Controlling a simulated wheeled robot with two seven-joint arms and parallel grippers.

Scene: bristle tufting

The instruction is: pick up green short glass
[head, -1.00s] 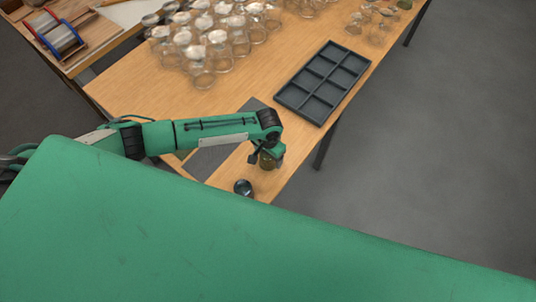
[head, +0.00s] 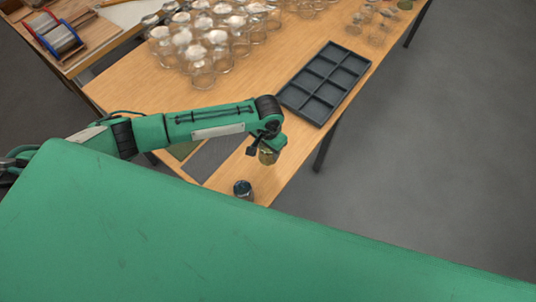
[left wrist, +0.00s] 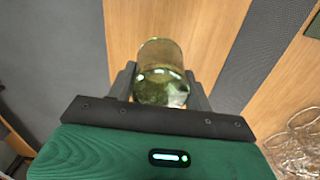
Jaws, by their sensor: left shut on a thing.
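The green short glass (left wrist: 160,75) is clear olive-green and sits between the two fingers of my left gripper (left wrist: 160,88) in the left wrist view. The fingers press on its two sides. In the head view the left gripper (head: 262,150) holds the glass (head: 268,156) near the table's front end. It appears to be above the tabletop there, though the gap is hard to judge. My right gripper is not in view.
A dark glass (head: 243,188) stands near the table edge, close to the held glass. A grey compartment tray (head: 283,100) lies to the right. Several clear glasses (head: 200,68) crowd the back. A dark grey mat (head: 215,155) lies beside my left arm.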

